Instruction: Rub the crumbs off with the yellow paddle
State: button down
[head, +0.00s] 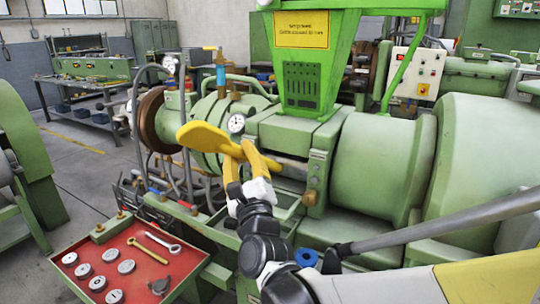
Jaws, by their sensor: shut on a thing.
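The yellow paddle (203,137) is up in front of the green extruder (375,165), with its broad end pointing left. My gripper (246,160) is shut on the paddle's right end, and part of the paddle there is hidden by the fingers. The paddle overlaps the extruder's barrel area in the picture. I cannot tell whether it touches anything. I cannot make out any crumbs.
A red tray (130,251) with several round metal pieces and wrenches stands at lower left. A dial gauge (236,123) and pipes sit just behind the paddle. A green hopper (301,75) rises above. Open floor (95,165) lies at left.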

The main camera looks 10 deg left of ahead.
jog(key=shift+w+a, duration=0.1)
jog(key=shift+a, duration=0.05)
jog(key=s+a, duration=0.2)
jog(key=s, duration=0.3)
jog(key=shift+s, duration=0.3)
jog(key=shift+s+a, duration=0.1)
jog(key=shift+a, duration=0.05)
dwell(0.3)
jog(key=shift+s+a, duration=0.3)
jog(key=shift+s, duration=0.35)
jog(key=shift+s+a, duration=0.25)
jog(key=shift+s, duration=0.35)
